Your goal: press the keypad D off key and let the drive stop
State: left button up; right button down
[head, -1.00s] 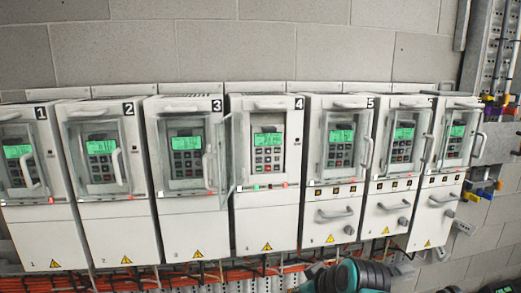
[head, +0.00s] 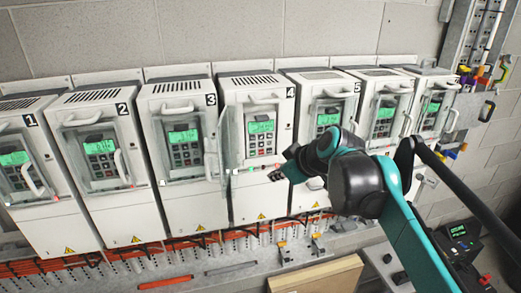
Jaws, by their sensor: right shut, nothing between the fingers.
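The drive cabinet marked 4 (head: 235,200) stands in the middle of a row of numbered white cabinets. Its clear door (head: 224,145) stands open to the left, so its keypad (head: 261,143) with a lit green screen is uncovered. No letter D is legible, and the single keys are too small to tell apart. My right gripper (head: 281,174) is shut and empty, just below and right of that keypad, in front of the cabinet's lower right edge. It looks apart from the keys, but the depth is hard to judge. My left gripper is not in view.
Cabinets on both sides have shut clear doors with protruding handles, such as cabinet 3 (head: 183,200) and cabinet 5 (head: 328,90). An orange cable run (head: 120,250) passes below. A wooden board (head: 315,275) lies at the bottom. A dark device (head: 458,232) stands at lower right.

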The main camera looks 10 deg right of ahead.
jog(key=shift+w, duration=0.1)
send_near(260, 158)
jog(key=shift+s+f+x, duration=0.1)
jog(key=shift+x, duration=0.85)
jog(key=shift+s+f+x, duration=0.1)
jog(key=shift+x, duration=0.8)
jog(key=shift+s+f+x, duration=0.1)
jog(key=shift+s+x, duration=0.05)
jog(key=shift+x, duration=0.8)
jog(key=shift+w, duration=0.4)
jog(key=shift+w, duration=0.35)
jog(key=shift+s, duration=0.85)
